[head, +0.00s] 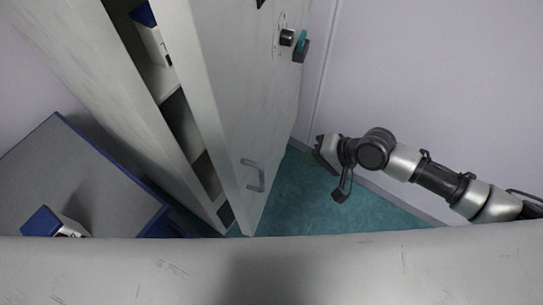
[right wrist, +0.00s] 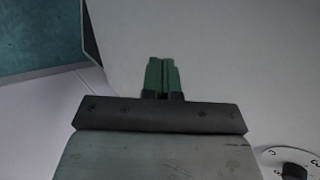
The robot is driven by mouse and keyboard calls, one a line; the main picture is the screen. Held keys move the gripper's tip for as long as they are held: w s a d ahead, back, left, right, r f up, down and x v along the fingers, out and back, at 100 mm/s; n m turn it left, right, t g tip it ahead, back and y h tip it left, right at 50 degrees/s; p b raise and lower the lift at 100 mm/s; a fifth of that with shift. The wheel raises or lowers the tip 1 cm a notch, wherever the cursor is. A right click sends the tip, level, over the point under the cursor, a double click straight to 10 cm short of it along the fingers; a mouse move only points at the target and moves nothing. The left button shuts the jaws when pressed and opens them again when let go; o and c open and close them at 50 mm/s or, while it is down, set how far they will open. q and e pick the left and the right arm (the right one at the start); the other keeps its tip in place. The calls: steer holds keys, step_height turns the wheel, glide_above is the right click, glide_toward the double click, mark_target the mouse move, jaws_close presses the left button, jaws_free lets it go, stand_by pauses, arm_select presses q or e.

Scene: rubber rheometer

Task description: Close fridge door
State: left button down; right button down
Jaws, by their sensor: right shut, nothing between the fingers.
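The fridge is a tall white cabinet (head: 105,100) at left centre in the head view. Its door (head: 238,100) stands ajar, and shelves show through the gap. The door's outer face carries a grey bar handle (head: 254,176) low down and a dark knob (head: 286,37) higher up. My right gripper (head: 312,158) is to the right of the door's outer face; its fingers are small and dim there. In the right wrist view its green fingers (right wrist: 162,64) are together and empty, in front of a pale surface. Contact with it cannot be told. My left gripper is not in view.
A blue-and-white box (head: 151,32) is inside the fridge. A blue-edged grey table (head: 85,160) stands at left with another blue-and-white box (head: 52,223). Teal floor (head: 320,205) is open right of the door, up to a pale wall (head: 440,80).

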mark_target(262, 152)
steer(key=x, duration=0.3)
steer(key=a+r+p+x, duration=0.1)
steer(key=x, duration=0.6)
steer(key=shift+w+a+r+p, duration=0.15)
steer(key=shift+w+a+p, duration=0.2)
steer(key=shift+w+a, duration=0.15)
steer(key=shift+a, duration=0.35)
steer(key=shift+m+t, duration=0.4)
steer(key=shift+m, duration=0.2)
steer(key=a+p, duration=0.1)
steer(key=w+a, duration=0.1)
steer(key=a+p, duration=0.1)
steer(key=a, duration=0.1)
steer(key=shift+w+a+r+p, duration=0.1)
steer(key=shift+w+r+p, duration=0.1)
steer(key=shift+w+p, duration=0.1)
steer(key=w+a+m+t+h, duration=0.1)
steer(key=w+a+m+t, duration=0.1)
steer(key=w+a, duration=0.2)
steer(key=a, duration=0.3)
steer(key=shift+a, duration=0.4)
